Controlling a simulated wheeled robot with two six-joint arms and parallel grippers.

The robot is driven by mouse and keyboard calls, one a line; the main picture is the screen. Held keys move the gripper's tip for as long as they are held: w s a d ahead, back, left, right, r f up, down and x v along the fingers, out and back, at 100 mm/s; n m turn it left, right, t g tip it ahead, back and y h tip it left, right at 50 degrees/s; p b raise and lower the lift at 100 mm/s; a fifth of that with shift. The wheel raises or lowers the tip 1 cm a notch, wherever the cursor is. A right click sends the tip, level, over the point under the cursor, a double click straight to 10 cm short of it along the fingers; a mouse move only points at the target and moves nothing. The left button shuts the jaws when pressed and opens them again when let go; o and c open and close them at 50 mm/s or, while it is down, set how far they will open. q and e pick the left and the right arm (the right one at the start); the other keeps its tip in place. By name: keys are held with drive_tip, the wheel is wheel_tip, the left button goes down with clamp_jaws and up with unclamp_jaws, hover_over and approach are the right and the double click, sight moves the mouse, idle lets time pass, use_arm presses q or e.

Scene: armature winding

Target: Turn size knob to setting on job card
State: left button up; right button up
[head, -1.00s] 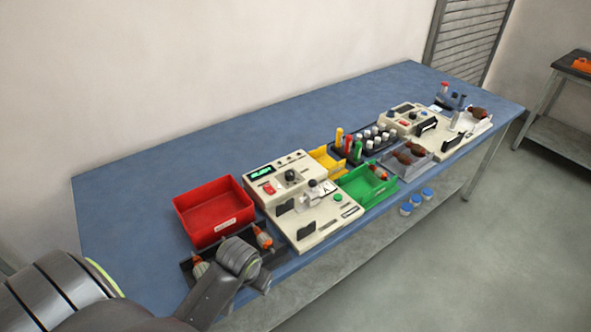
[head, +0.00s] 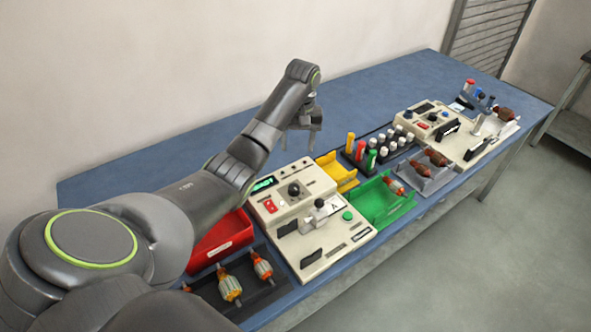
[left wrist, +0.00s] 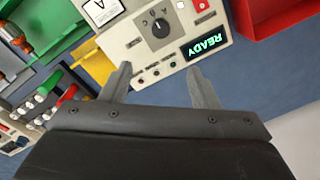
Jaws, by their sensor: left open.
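The cream winding machine (head: 272,210) stands on the blue bench, with a black round knob (head: 294,189) on its sloped panel. In the left wrist view the knob (left wrist: 160,27) shows a pale pointer mark and small letters around it, seen upside down. The lit green display (left wrist: 207,43) reads READY. My left gripper (head: 303,125) is open and empty above and behind the machine, apart from the knob.
A red bin (head: 222,238) and a dark tray of armatures (head: 215,293) lie left of the machine. Yellow (head: 338,172) and green bins (head: 385,208) and a rack of colored-top items (head: 375,145) stand right. The bench behind is clear.

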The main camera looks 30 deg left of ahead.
use_arm(q)
drive_tip(key=b, duration=0.4)
hover_over(294, 187)
drive_tip(key=f, duration=1)
drive_tip(key=shift+d+f, duration=0.1)
drive_tip(key=shift+d, duration=0.1)
wheel_tip(294, 187, down, 4)
drive_tip(key=shift+a+f+p, duration=0.15)
drive_tip(key=shift+p, duration=0.15)
drive_tip(key=shift+f, duration=0.7)
use_arm(e)
drive_tip(key=s+f, duration=0.1)
drive_tip(key=s+d+f, duration=0.1)
drive_tip(key=s+f, duration=0.1)
drive_tip(key=shift+s+d+f, duration=0.15)
drive_tip(key=shift+d+f, duration=0.1)
use_arm(q)
drive_tip(key=shift+c, duration=0.3)
drive_tip(key=c, duration=0.9)
use_arm(e)
drive_tip(key=shift+w, duration=0.3)
